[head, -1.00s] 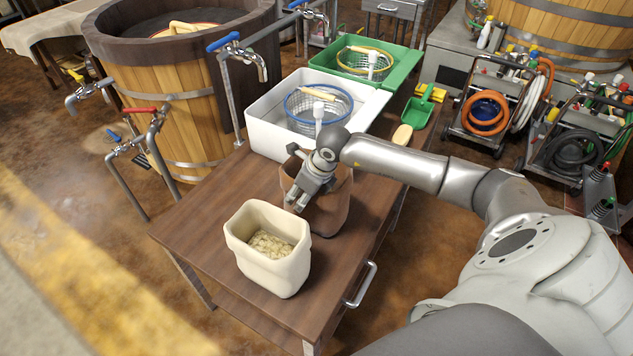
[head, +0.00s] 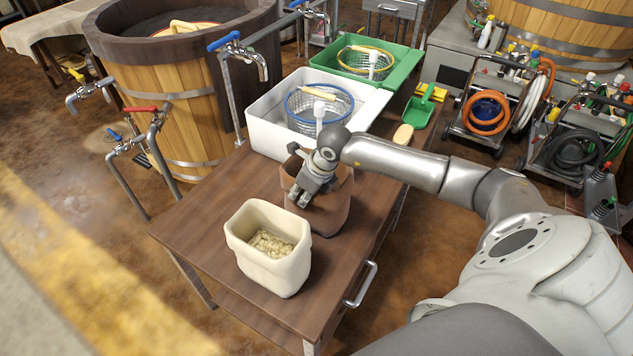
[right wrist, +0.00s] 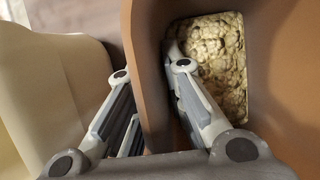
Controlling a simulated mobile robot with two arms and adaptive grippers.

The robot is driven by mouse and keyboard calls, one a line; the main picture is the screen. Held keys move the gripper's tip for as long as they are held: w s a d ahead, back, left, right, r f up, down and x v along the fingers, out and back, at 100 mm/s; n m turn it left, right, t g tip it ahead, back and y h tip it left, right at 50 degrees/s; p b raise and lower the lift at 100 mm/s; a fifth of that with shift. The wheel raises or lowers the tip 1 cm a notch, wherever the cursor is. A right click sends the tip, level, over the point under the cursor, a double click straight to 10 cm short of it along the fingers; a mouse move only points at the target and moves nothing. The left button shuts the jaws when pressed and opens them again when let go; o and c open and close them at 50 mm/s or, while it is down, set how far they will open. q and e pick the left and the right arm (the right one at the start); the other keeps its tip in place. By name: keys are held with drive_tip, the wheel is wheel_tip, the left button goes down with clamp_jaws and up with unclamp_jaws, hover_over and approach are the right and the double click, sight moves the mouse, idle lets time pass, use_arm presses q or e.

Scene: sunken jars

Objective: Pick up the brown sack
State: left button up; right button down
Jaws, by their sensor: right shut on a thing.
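The brown sack (head: 331,213) stands upright on the wooden table, behind and to the right of a cream sack. It also shows in the right wrist view (right wrist: 283,95), open at the top with pale lumpy contents inside. My right gripper (head: 299,202) is at the sack's near left rim. In the right wrist view its fingers (right wrist: 150,105) straddle the sack's wall, one inside and one outside, shut on it. The arm hides part of the sack's rim. My left gripper is not in view.
The cream sack (head: 283,275) with pale contents stands close beside the brown one. A white bin (head: 263,138) with a blue-rimmed basket and a green bin (head: 402,66) are behind. A green scoop (head: 419,112) lies at the table's far right. Bare tabletop (head: 205,212) is at left.

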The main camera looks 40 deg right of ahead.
drive_tip(key=shift+w+r, duration=0.1)
drive_tip(key=shift+r, duration=0.1)
wheel_tip(320, 180, up, 4)
drive_tip(key=p, duration=0.3)
drive_tip(key=s+r+p, duration=0.1)
drive_tip(key=r, duration=0.1)
drive_tip(key=s+d+r+p, duration=0.1)
drive_tip(key=s+r+p, duration=0.1)
drive_tip(key=s+d+r+p, duration=0.1)
drive_tip(key=s+r, duration=0.1)
drive_tip(key=shift+d+r+p, duration=0.15)
drive_tip(key=shift+r+p, duration=0.1)
drive_tip(key=shift+p, duration=0.1)
drive_tip(key=s+d+r+p, duration=0.1)
drive_tip(key=s+d+r, duration=0.1)
drive_tip(key=s, duration=0.6)
drive_tip(key=shift+d+r+p, duration=0.3)
drive_tip(key=shift+d+r, duration=0.1)
drive_tip(key=shift+d, duration=0.15)
drive_tip(key=c, duration=2.2)
unclamp_jaws()
clamp_jaws()
